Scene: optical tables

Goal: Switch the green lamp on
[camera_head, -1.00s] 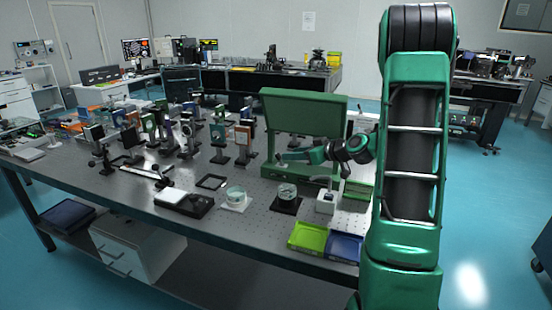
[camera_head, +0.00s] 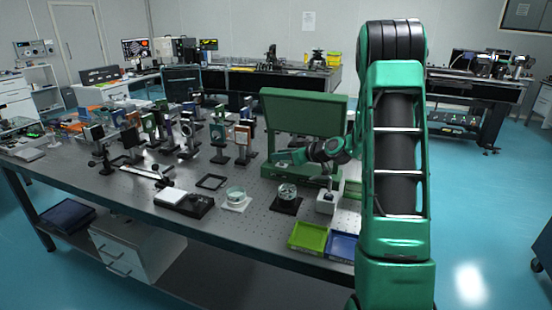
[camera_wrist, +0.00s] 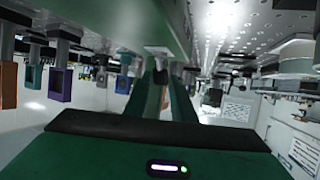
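The green lamp appears to be the green hinged unit with a raised panel (camera_head: 302,118) and a low green base on the table. I cannot tell whether it is lit. My gripper (camera_head: 274,157) is just over the front left part of that base, pointing left. In the wrist view my gripper's two green fingers (camera_wrist: 160,92) stand apart, with a narrow gap and nothing clearly held between them. A green surface (camera_wrist: 135,22) fills the top of this view, and a small pale block (camera_wrist: 157,50) shows just beyond the fingertips. Contact cannot be made out.
Several optic mounts (camera_head: 188,130) stand on the table left of the lamp. A black frame (camera_head: 211,181) lies flat nearby.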

